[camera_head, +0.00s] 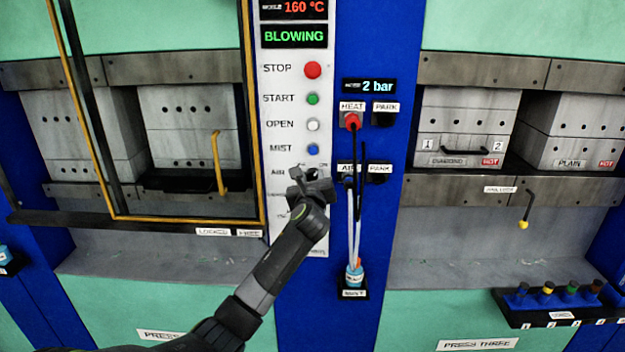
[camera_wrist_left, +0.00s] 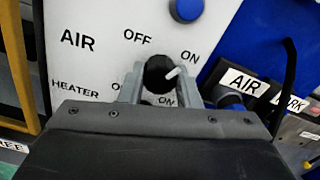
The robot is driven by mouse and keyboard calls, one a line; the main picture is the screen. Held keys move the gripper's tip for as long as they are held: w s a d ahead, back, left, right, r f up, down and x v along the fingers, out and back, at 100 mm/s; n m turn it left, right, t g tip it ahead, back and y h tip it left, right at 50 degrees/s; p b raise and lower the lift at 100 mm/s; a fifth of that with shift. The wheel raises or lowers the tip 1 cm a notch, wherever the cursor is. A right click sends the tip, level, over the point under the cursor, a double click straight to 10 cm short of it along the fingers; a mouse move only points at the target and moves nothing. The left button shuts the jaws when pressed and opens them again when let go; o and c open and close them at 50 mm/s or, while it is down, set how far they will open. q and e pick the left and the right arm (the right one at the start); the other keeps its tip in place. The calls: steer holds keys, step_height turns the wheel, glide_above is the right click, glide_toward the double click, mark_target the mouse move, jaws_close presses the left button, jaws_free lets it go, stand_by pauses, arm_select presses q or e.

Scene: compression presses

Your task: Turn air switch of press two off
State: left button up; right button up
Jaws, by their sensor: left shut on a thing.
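My left gripper (camera_head: 312,182) is at the white control panel (camera_head: 290,155) of the press on the left, over the AIR row. In the left wrist view the two fingers of the gripper (camera_wrist_left: 161,88) are shut on the black round air switch (camera_wrist_left: 158,72), one on each side. The white pointer of the switch points up and right, toward the ON label; OFF is printed at its upper left. In the head view the gripper hides the switch. The heater switch below is mostly hidden. My right gripper is not in view.
The stop (camera_head: 312,70), start (camera_head: 312,99), open (camera_head: 313,125) and mist (camera_head: 313,148) buttons sit above the gripper. Hoses (camera_head: 354,225) hang close to its right. A yellow-edged guard frame (camera_head: 262,150) stands to its left. The display (camera_head: 294,36) reads BLOWING.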

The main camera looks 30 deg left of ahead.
arm_select(q)
steer(key=shift+n, duration=1.1)
steer(key=n, duration=0.3)
steer(key=shift+n, duration=0.3)
steer(key=n, duration=0.4)
steer(key=shift+f+n+b, duration=0.1)
steer(key=shift+n+b, duration=0.2)
steer(key=shift+b, duration=0.1)
steer(key=shift+n, duration=0.9)
steer(key=o, duration=1)
